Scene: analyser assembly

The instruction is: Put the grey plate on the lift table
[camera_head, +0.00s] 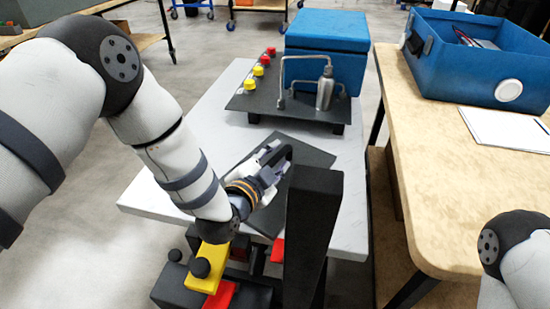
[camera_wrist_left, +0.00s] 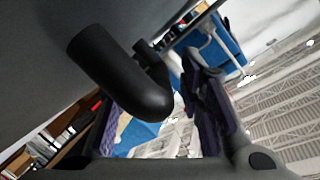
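The grey plate (camera_head: 312,157) is a dark flat sheet lying on or just over the white top of the lift table (camera_head: 152,188). My left gripper (camera_head: 280,158) is over the plate, at its black handle. In the left wrist view the plate's grey face (camera_wrist_left: 40,60) fills the upper left, and the black curved handle (camera_wrist_left: 125,75) runs between the spread fingers of my left gripper (camera_wrist_left: 155,115). The fingers look open, with a gap beside the handle. The gripper and forearm hide part of the plate. My right gripper is out of view; only its arm shows at lower right.
A dark panel (camera_head: 262,103) with yellow and red knobs, a metal bottle (camera_head: 325,90) and a blue box (camera_head: 325,45) stands at the table's far end. A wooden bench (camera_head: 440,200) with a blue case (camera_head: 470,75) is at right. A black post (camera_head: 313,225) rises in front.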

